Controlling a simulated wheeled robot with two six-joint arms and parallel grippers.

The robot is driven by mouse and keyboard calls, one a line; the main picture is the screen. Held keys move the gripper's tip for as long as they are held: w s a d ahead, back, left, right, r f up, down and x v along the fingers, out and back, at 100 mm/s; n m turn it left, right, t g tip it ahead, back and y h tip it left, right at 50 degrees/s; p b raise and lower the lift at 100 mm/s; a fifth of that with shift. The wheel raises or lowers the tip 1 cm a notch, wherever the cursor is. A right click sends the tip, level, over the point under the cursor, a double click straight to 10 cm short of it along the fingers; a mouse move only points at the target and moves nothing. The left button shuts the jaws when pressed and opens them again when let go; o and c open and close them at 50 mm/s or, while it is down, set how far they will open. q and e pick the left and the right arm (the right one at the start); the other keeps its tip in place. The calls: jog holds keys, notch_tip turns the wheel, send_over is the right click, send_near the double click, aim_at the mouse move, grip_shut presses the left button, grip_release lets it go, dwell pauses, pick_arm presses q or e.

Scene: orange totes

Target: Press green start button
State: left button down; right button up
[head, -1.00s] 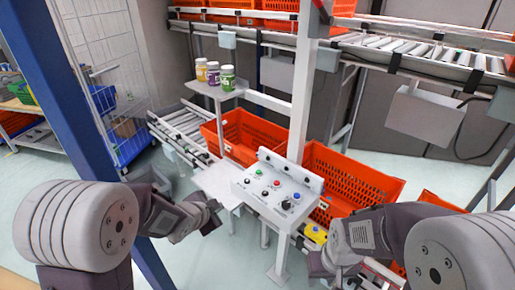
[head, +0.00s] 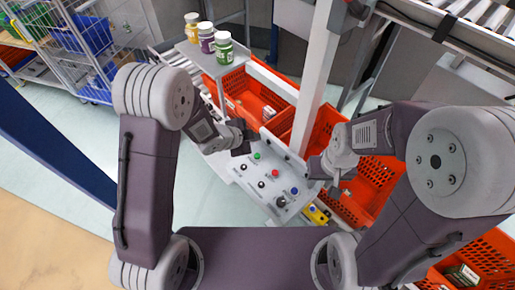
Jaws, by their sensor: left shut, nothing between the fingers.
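The green start button (head: 257,156) is on the upper left of the light grey control panel (head: 268,187) in the head view. My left gripper (head: 241,150) is shut and empty, just left of the green button at the panel's upper left edge. I cannot tell whether it touches the panel. My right gripper (head: 333,188) hangs by the panel's right end, over an orange tote, and its fingers are too small to judge. The panel also bears a red button (head: 276,173), a blue button (head: 294,190) and dark knobs (head: 281,201).
A grey post (head: 313,75) rises behind the panel. Orange totes (head: 262,92) stand behind it and to the right. Three lidded jars (head: 207,38) stand on a small shelf at the back. A yellow device (head: 317,215) is right of the panel. A blue post crosses the left.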

aim_at(255, 157)
pick_arm(q)
jog(key=f+b, duration=0.2)
jog(key=f, duration=0.1)
jog(key=f+b, duration=0.2)
jog(key=b, duration=0.1)
jog(key=f+b, duration=0.2)
jog(key=f, duration=0.1)
jog(key=shift+w+f+b, duration=0.3)
jog(key=shift+f, duration=0.25)
jog(key=shift+s, duration=0.1)
dwell(1.5)
jog(key=shift+f+b, duration=0.4)
jog(key=shift+b, duration=0.2)
